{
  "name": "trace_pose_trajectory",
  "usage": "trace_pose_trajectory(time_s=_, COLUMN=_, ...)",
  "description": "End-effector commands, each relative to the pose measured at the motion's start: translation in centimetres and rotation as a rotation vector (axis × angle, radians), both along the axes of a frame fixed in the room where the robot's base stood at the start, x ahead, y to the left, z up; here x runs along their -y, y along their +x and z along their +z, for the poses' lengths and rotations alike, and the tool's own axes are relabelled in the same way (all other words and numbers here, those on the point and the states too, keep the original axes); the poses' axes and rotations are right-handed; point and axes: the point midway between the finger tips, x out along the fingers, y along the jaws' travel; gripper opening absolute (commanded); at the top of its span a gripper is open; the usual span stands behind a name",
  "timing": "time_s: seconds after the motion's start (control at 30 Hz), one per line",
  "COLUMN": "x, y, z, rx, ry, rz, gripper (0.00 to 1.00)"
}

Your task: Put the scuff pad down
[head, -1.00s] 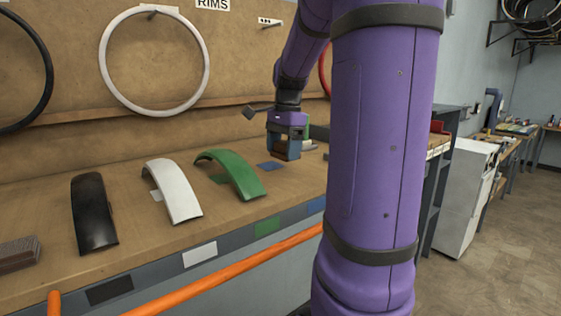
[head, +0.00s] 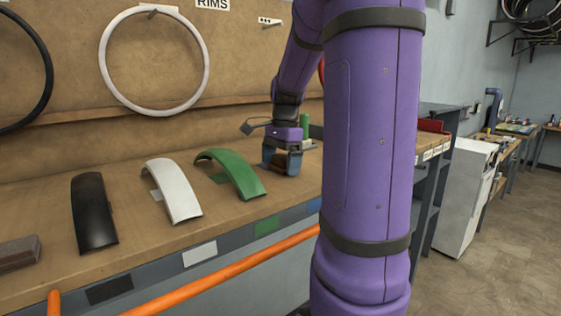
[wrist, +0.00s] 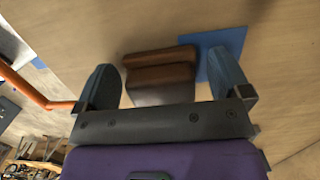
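The scuff pad (wrist: 160,72) is a brown, stepped block between the fingers of my gripper (wrist: 165,82) in the wrist view. The fingers are spread wide, with a clear gap between the pad and the right finger. The pad looks to be at the bench top, by the left edge of a flat blue square (wrist: 224,50). In the head view my gripper (head: 281,163) is low over the bench, right of the green fender, and a little brown of the pad (head: 279,160) shows. The pad's underside is hidden.
Black (head: 93,210), white (head: 173,190) and green (head: 234,172) fenders stand in a row on the bench (head: 150,238). A brown-grey block (head: 18,253) lies at the left. An orange rail (head: 225,273) runs along the front edge. Bare bench lies in front of my gripper.

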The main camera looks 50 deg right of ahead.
Motion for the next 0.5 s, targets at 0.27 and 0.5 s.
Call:
trace_pose_trajectory(time_s=0.27, x=0.0, y=0.0, z=0.1, rx=0.001, ry=0.0, rz=0.0, gripper=0.97)
trace_pose_trajectory(time_s=0.5, x=0.3, y=0.0, z=2.4, rx=0.003, ry=-0.002, rz=0.001, gripper=0.97)
